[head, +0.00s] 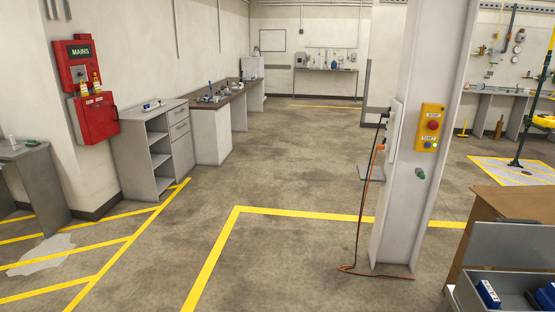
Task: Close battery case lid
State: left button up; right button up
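An open grey box (462,292) is cut off at the bottom right corner of the head view. Blue blocks (488,293) with white markings lie in it. A flat grey panel (515,248) stands upright behind the box and looks like a raised lid, though I cannot tell for sure that this is the battery case. The box's front and right side are outside the picture. Neither of my grippers is in view.
A brown wooden cabinet (500,215) stands behind the box. A white pillar (405,200) with a yellow button box (431,127) and an orange-black cable (362,215) is left of it. Grey shelves (150,150) line the left wall. The middle floor (260,165) is clear.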

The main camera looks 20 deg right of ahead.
aim_at(509, 243)
jog(key=i+l+z, duration=0.2)
jog(key=i+z, duration=0.65)
jog(key=i+j+z, duration=0.1)
jog(key=i+z, duration=0.3)
jog(key=i+j+z, duration=0.25)
jog(key=i+z, duration=0.2)
